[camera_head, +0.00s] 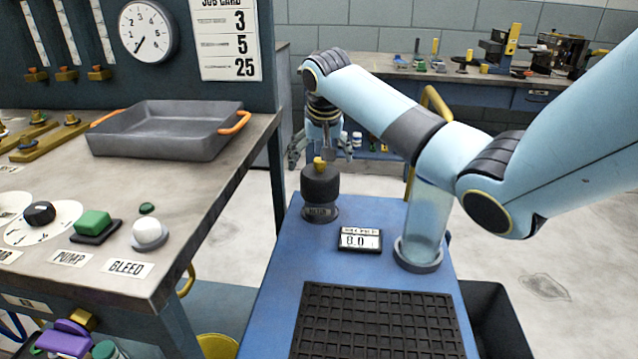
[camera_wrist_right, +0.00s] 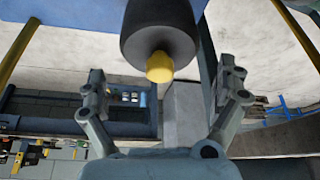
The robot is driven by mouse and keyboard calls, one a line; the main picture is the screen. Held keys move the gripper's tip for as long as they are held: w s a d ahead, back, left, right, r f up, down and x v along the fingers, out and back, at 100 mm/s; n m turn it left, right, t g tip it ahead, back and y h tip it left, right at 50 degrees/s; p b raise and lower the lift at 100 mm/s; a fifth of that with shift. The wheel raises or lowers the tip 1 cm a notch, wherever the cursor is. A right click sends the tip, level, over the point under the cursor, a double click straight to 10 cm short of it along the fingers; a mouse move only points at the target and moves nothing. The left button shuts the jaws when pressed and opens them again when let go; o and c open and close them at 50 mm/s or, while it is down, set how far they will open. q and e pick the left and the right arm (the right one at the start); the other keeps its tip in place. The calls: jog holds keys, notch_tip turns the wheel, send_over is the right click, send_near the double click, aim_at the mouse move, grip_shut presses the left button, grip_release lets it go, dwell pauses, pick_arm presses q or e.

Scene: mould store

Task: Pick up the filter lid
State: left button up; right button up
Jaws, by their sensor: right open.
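The filter lid (camera_head: 321,185) is a dark rounded cap with a yellow knob on top. It sits upright on a grey labelled base on the blue cart top. In the right wrist view the lid (camera_wrist_right: 158,35) is at the top centre, its yellow knob pointing at my gripper. My right gripper (camera_head: 332,151) is at the knob, just above the lid in the head view. In the right wrist view my right gripper (camera_wrist_right: 165,78) is open, its two fingers apart with the knob between their lines, touching neither. My left gripper is not in view.
A small display (camera_head: 360,239) and a clear cylinder (camera_head: 428,225) stand right of the lid on the blue cart. A black grid mat (camera_head: 378,325) lies in front. A workbench with a grey tray (camera_head: 165,143) stands left.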

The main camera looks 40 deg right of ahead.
aim_at(319, 170)
jog(key=b+x, duration=0.2)
jog(key=x, duration=0.3)
jog(key=shift+f, duration=0.15)
jog(key=c, duration=1.2)
